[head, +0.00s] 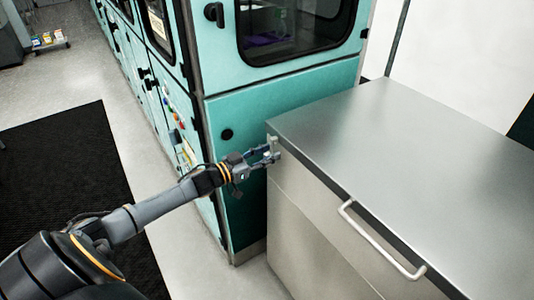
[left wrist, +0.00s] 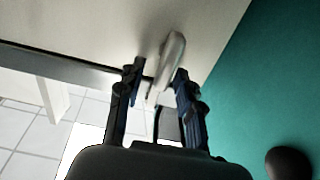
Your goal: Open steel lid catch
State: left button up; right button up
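The steel lid catch (left wrist: 172,58) is a small, slanted, silvery metal piece on the steel cabinet in the left wrist view. In the head view the catch (head: 274,144) is at the cabinet's near-left top corner, partly covered by my gripper. My left gripper (head: 271,155) reaches it from the left. In the left wrist view the fingers of my left gripper (left wrist: 158,70) are spread, with the catch between them, closer to the right finger. A gap shows at the left finger; contact on the right is unclear. The steel lid (head: 400,120) lies flat and closed. My right gripper is not in view.
A teal machine (head: 285,110) with a dark window stands just behind and left of the cabinet. A pale bar handle (head: 380,240) sticks out from the cabinet front. A black mat (head: 65,160) lies on the floor at left.

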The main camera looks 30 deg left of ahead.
pick_arm(q)
grip_shut()
jog(key=shift+m, duration=0.5)
jog(key=shift+s+d+m, duration=0.1)
jog(key=shift+d+m, duration=0.1)
jog(key=shift+m, duration=0.8)
jog(key=m, duration=0.2)
jog(key=shift+s+d+f+m, duration=0.1)
jog(key=shift+d+f+m, duration=0.05)
jog(key=shift+d+m, duration=0.15)
jog(key=m, duration=0.1)
jog(key=m+b, duration=0.1)
jog(key=m, duration=0.2)
jog(key=shift+s+d+f+m+b, duration=0.15)
jog(key=shift+d+f+m+b, duration=0.15)
jog(key=shift+f+b, duration=0.1)
jog(key=m, duration=0.2)
jog(key=m+b, duration=0.1)
jog(key=m, duration=0.1)
jog(key=m+b, duration=0.1)
jog(key=shift+s+d+f+m, duration=0.1)
jog(key=shift+d+f+m, duration=0.1)
jog(key=shift+f+m, duration=0.2)
